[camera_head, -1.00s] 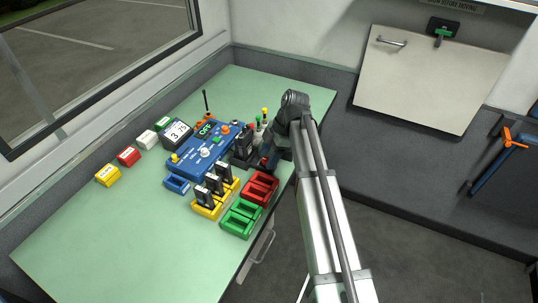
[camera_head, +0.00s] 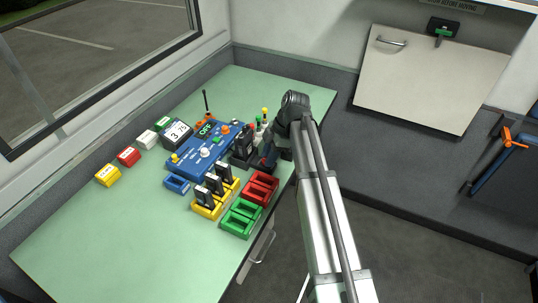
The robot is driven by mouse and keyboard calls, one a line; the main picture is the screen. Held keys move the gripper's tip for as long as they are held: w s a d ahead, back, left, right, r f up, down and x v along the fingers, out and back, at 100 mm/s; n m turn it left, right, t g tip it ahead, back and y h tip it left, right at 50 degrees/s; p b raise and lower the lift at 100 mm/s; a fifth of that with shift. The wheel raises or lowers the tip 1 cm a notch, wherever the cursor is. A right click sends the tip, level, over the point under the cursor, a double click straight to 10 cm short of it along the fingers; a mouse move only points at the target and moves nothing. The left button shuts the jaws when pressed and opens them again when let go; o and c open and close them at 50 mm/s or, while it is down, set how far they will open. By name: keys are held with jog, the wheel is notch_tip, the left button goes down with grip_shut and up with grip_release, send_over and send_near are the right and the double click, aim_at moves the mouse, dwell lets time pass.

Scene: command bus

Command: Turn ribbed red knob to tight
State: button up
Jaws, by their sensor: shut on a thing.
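My gripper (camera_head: 266,157) reaches down at the right side of the bench, beside the blue console (camera_head: 195,160), with its fingers shut. A small patch of red shows at the fingertips. I take it for the ribbed red knob, which is mostly hidden by the gripper and wrist. Its ribs, its pointer and any tight mark are too small or covered to read.
A dark radio-like block (camera_head: 242,147) stands close left of the gripper. The red tray (camera_head: 262,188), green tray (camera_head: 240,218) and yellow tray (camera_head: 205,208) with upright dark handsets lie in front. The bench (camera_head: 110,235) is clear at the front left.

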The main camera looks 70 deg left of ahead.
jog(key=shift+m, duration=0.6)
jog(key=o, duration=1)
jog(key=shift+o, duration=0.2)
jog(key=v, duration=1.4)
jog(key=shift+d, duration=0.3)
jog(key=shift+f, duration=0.1)
